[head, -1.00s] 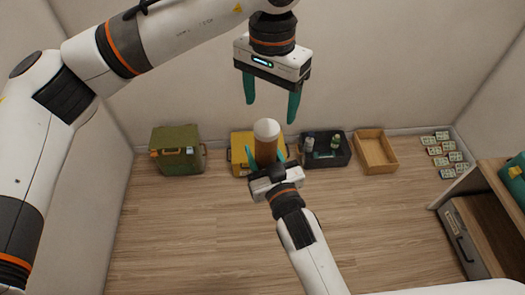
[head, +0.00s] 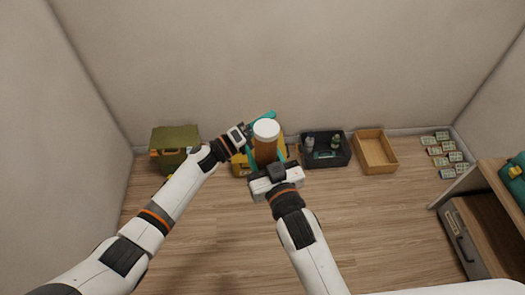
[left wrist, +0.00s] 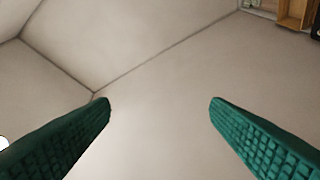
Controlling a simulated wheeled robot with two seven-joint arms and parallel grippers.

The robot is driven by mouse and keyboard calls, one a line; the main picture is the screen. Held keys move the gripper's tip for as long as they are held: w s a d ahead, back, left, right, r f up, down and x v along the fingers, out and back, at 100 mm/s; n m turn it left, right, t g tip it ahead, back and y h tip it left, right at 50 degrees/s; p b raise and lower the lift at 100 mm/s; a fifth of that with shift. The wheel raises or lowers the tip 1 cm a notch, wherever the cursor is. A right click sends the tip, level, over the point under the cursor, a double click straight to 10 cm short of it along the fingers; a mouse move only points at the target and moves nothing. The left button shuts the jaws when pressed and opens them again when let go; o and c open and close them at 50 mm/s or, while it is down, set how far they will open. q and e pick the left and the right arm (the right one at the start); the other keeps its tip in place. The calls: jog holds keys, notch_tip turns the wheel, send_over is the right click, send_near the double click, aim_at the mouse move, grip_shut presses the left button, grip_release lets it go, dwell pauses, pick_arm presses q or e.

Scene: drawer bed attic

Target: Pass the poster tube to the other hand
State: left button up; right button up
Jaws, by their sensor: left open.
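The poster tube (head: 265,149) is an orange-brown cylinder with a white end cap facing up in the head view. My right gripper (head: 266,160) is shut on its lower part, with one teal finger on each side. My left gripper (head: 258,122) is at the upper left of the tube, close to the cap, its fingers pointing right. One left finger shows beside the cap; the other is hard to make out. In the left wrist view the left fingers (left wrist: 160,104) are wide apart with only bare wall between them.
Along the back wall stand a green box (head: 176,138), a yellow box (head: 240,168) partly hidden by my arm and the tube, a black crate (head: 341,157) with bottles and a wooden tray (head: 375,150). Several cards (head: 442,149) lie at right, near a drawer unit (head: 462,238). Open floor lies in front.

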pick_arm(q)
jog(key=s+a+f+n+y, duration=0.45)
jog(key=a+f+n, duration=0.2)
jog(key=f, duration=0.55)
jog(key=s+a+f+n+t+y, duration=0.1)
jog(key=s+a+f+n+y, duration=0.35)
jog(key=f+n, duration=0.5)
jog(key=s+a+f+n+y, duration=0.45)
jog(key=a+f+n, duration=0.2)
jog(key=f, duration=0.65)
jog(key=s+a+f+n+g+y, duration=0.1)
jog(key=s+a+f+n+g, duration=0.2)
jog(key=s, duration=1)
jog(key=s+a+f+n+g+y, duration=0.2)
jog(key=s+f, duration=0.6)
jog(key=s, duration=0.5)
jog(key=s+a+f+n+g+y, duration=0.1)
jog(key=s+a+f+n+g, duration=0.3)
jog(key=s, duration=0.9)
jog(key=shift+s+a+f+n+g, duration=0.15)
jog(key=shift+a+f+n+g, duration=0.15)
jog(key=shift+a+f+n, duration=0.6)
jog(key=shift+a+r+n+y, duration=0.25)
